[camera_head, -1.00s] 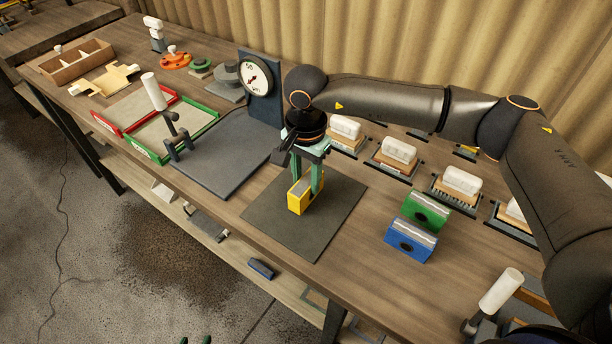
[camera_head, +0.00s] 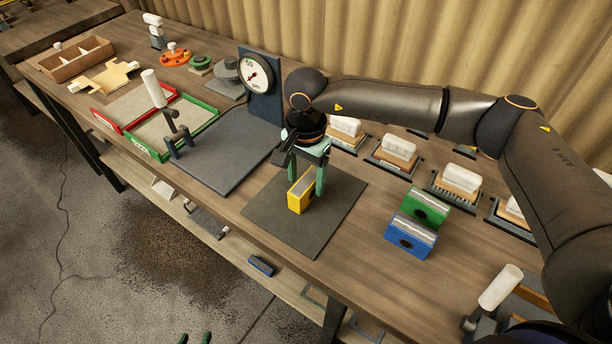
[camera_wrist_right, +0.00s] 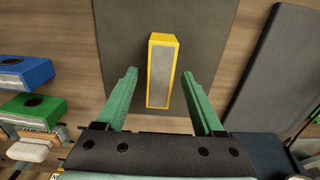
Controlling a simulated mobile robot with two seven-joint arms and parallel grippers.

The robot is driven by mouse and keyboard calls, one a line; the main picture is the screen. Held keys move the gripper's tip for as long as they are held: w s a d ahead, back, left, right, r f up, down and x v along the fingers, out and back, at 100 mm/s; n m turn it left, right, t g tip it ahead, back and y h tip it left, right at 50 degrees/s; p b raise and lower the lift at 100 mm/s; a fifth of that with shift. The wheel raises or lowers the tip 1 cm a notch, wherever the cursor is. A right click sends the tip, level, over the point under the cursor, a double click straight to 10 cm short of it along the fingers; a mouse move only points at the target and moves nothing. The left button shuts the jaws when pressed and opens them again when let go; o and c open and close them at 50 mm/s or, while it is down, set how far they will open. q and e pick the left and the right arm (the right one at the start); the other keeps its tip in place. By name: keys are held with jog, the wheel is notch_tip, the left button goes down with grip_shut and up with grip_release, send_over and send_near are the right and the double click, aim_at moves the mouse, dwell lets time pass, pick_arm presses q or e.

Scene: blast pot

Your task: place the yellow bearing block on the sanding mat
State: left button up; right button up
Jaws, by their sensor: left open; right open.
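The yellow bearing block (camera_head: 300,198), with a grey face on top, sits on the dark sanding mat (camera_head: 270,222). In the right wrist view the block (camera_wrist_right: 160,75) lies on the mat (camera_wrist_right: 118,40) with a gap to the finger on either side. My right gripper (camera_head: 307,180) is open just above and around the block, its green fingers (camera_wrist_right: 160,74) apart. My left gripper (camera_head: 195,339) shows only its green fingertips at the bottom edge, apart and empty, away from the bench.
Green (camera_head: 425,208) and blue (camera_head: 410,236) blocks stand right of the mat. Behind are several white-topped brushes (camera_head: 398,148). Left are a dark plate with a dial gauge (camera_head: 256,75) and a red-green framed tray (camera_head: 195,128). The bench front beside the mat is clear.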

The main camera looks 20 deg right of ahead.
aim_at(306, 181)
notch_tip(306, 181, up, 12)
jog(key=b, duration=0.1)
jog(key=shift+r, duration=0.15)
dwell(0.6)
